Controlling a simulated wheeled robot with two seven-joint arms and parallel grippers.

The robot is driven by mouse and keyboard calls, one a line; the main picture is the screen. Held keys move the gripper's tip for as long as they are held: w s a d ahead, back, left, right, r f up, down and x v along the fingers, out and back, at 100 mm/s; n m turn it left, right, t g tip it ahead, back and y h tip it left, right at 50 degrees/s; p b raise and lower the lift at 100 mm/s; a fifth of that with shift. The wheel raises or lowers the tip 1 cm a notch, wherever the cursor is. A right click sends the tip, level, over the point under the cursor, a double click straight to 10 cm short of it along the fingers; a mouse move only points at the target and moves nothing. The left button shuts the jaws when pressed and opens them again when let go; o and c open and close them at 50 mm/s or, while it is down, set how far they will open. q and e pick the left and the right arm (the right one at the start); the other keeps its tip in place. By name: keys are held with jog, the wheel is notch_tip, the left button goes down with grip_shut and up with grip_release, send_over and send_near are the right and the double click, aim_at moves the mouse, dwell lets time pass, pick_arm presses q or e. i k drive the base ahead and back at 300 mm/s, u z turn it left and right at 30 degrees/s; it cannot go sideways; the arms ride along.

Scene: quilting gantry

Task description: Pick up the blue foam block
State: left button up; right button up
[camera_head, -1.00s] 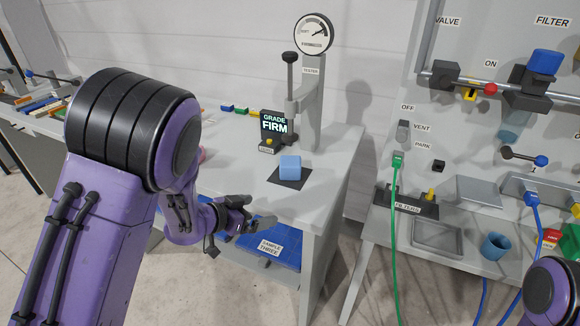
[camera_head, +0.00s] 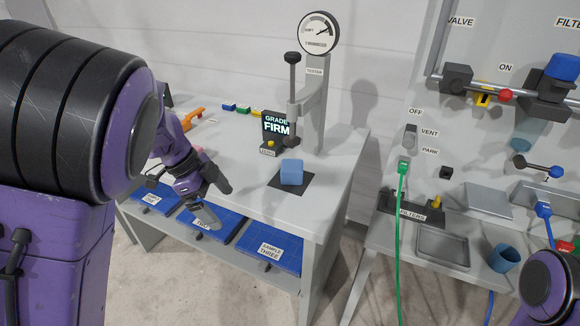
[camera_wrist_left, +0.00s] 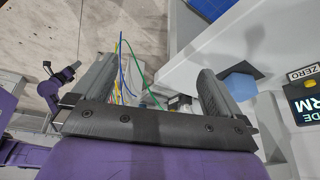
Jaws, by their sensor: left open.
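The blue foam block (camera_head: 291,172) sits on a dark square pad (camera_head: 304,181) on the grey bench, below the tester's plunger. In the left wrist view the block (camera_wrist_left: 240,86) shows just right of the right finger, partly hidden by it. My left gripper (camera_head: 217,203) is open and empty, left of the block and near the bench's front edge. In the left wrist view its two fingers (camera_wrist_left: 150,85) are spread wide with nothing between them. My right gripper is out of view; only part of my right arm shows at the lower right.
The tester (camera_head: 315,105) with its dial stands behind the block, beside a display reading GRADE FIRM (camera_head: 276,126). Blue sample trays (camera_head: 272,250) lie on the shelf below. An orange tool (camera_head: 192,118) lies at the back. A panel with valves and a green cable (camera_head: 400,230) is right.

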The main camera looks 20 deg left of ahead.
aim_at(291, 172)
jog(key=i, duration=0.85)
jog(key=z, duration=0.05)
